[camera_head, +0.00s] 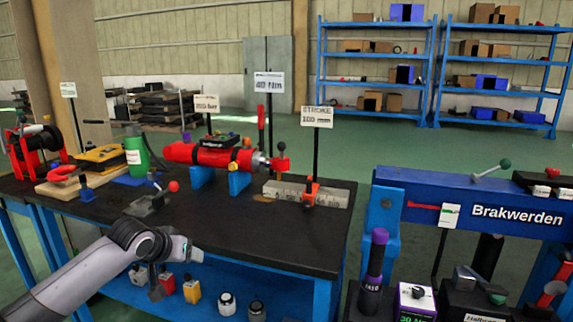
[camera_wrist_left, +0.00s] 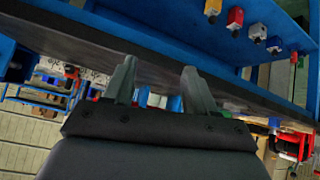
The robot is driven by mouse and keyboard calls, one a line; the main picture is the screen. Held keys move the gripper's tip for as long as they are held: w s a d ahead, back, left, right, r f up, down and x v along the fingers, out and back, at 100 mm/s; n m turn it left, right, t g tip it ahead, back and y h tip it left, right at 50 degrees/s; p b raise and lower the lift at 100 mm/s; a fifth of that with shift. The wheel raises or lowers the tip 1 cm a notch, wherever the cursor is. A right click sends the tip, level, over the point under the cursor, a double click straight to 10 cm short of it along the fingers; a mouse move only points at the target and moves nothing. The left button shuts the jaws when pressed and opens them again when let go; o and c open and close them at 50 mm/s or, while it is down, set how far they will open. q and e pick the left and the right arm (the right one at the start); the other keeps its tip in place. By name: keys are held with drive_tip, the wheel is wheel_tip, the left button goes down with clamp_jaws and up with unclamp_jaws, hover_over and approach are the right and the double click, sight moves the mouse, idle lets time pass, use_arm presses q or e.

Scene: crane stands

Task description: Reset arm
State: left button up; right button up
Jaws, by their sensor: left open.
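My left arm reaches in from the lower left in the head view, with its wrist bent in front of the dark workbench (camera_head: 300,238). In the left wrist view my left gripper (camera_wrist_left: 157,76) is open, its two grey fingers apart with nothing between them. In that view the blue bench frame and dark bench edge (camera_wrist_left: 200,75) appear tilted just beyond the fingers. In the head view the fingertips are hard to make out against the bench front. My right arm and gripper are not in view.
A lower shelf holds small blocks (camera_head: 191,290) near my wrist. A blue beam (camera_head: 470,208) stands right. The bench's front right is clear.

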use_arm(q)
drive_tip(key=s+d+f+m+h+p, duration=0.1)
drive_tip(key=s+d+f+h+p, duration=0.1)
drive_tip(key=s+d+f, duration=0.5)
drive_tip(key=s+d+f+m+h+p, duration=0.1)
drive_tip(key=s+d+f+p, duration=0.2)
drive_tip(key=s+f, duration=0.4)
drive_tip(key=s+a+t+y+p, duration=0.1)
drive_tip(key=s+a+p, duration=0.1)
drive_tip(key=s, duration=0.9)
drive_tip(key=s+a+t+y+p, duration=0.1)
drive_tip(key=s+a, duration=0.3)
drive_tip(key=s, duration=0.7)
drive_tip(key=shift+a+r+y+p, duration=0.2)
drive_tip(key=shift+a+y+p, duration=0.1)
drive_tip(key=shift+p, duration=0.2)
drive_tip(key=shift+o, duration=0.2)
